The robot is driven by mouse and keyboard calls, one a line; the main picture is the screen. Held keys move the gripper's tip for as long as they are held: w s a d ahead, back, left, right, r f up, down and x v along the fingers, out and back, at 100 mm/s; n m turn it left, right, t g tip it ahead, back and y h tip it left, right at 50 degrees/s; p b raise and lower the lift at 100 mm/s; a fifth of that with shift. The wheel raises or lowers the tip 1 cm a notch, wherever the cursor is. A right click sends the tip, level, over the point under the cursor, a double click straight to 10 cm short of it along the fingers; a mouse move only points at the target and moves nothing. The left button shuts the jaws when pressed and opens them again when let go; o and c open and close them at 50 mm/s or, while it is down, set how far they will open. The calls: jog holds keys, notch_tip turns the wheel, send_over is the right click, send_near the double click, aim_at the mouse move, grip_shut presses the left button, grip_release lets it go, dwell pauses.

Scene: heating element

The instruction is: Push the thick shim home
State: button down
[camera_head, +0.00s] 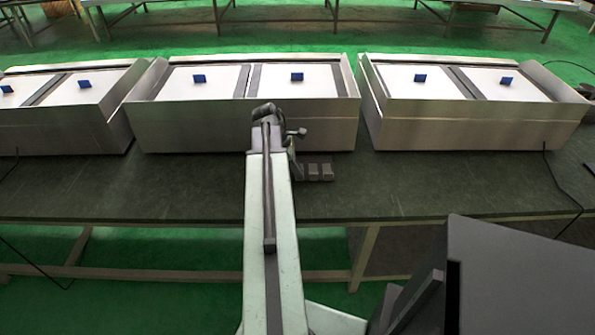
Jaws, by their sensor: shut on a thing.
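My gripper (268,112) is at the far end of my arm, in front of the middle metal tray (200,125). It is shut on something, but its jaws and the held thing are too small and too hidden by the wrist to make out. I cannot pick out the thick shim for sure.
Similar metal trays stand at the left (60,130) and right (470,130), with narrow gaps between. The dark green table (420,190) is mostly clear in front. A black cable (565,185) hangs over its right end. More tables stand behind.

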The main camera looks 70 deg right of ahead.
jog(key=d, duration=0.1)
jog(key=w+d, duration=0.1)
jog(key=d, duration=0.2)
jog(key=shift+w, duration=0.3)
jog(key=c, duration=1.5)
grip_release()
jog(key=p+v, duration=0.7)
jog(key=shift+w+a+r, duration=0.1)
jog(key=shift+w+r, duration=0.05)
jog(key=shift+r, duration=0.2)
